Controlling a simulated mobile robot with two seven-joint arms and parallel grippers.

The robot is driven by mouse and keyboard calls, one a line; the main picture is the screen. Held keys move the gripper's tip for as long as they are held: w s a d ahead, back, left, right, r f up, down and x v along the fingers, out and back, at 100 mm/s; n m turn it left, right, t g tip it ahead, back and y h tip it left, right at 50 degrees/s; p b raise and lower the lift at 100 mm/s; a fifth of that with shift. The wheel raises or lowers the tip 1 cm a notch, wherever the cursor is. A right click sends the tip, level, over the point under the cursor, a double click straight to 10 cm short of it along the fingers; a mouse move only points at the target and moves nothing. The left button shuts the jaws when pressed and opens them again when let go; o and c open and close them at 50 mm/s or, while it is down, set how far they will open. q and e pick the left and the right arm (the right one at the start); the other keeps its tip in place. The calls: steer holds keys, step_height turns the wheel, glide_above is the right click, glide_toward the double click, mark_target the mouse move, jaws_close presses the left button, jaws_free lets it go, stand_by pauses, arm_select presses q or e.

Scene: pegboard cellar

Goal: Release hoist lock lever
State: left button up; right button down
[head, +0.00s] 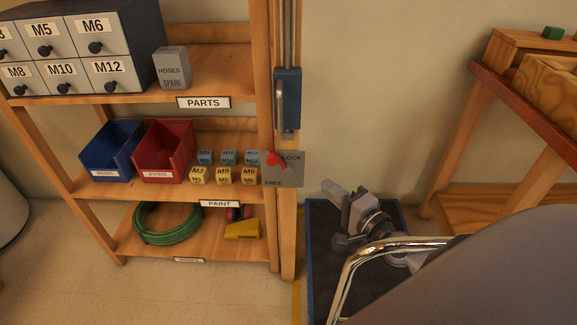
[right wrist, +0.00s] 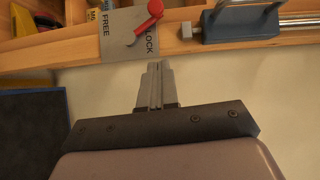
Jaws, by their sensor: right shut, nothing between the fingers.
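The hoist lock lever is red (head: 275,160) and sits on a grey plate (head: 295,179) marked LOCK at the top and FREE at the bottom, on the wooden post. In the right wrist view the lever (right wrist: 149,19) slants across the plate (right wrist: 117,41) with its knob on the LOCK side. My right gripper (head: 330,187) is right of the plate and a little lower in the head view. In the right wrist view its fingers (right wrist: 154,66) are together and empty, pointing towards the plate's LOCK end, apart from the lever. My left gripper is not in view.
A blue block with a metal handle (head: 289,97) is on the post above the plate. Shelves on the left hold a blue bin (head: 110,150), a red bin (head: 166,150), small labelled blocks and a green hose (head: 165,238). A wooden rack (head: 455,150) stands right; bare wall lies between.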

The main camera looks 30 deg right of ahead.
glide_toward(276, 162)
steer(key=w+d, duration=0.4)
steer(key=w, duration=0.1)
steer(key=shift+w+a+p, duration=0.3)
steer(key=shift+w+a, duration=0.15)
steer(key=shift+a, duration=0.35)
steer(key=shift+w+a+p, duration=0.25)
steer(key=shift+w+a, duration=0.25)
steer(key=shift+a, duration=0.3)
steer(key=shift+w+a, duration=0.45)
steer(key=shift+a, duration=0.3)
steer(key=s, duration=0.7)
steer(key=shift+d+p, duration=0.3)
steer(key=shift+p, duration=0.15)
steer(key=shift+s, duration=0.1)
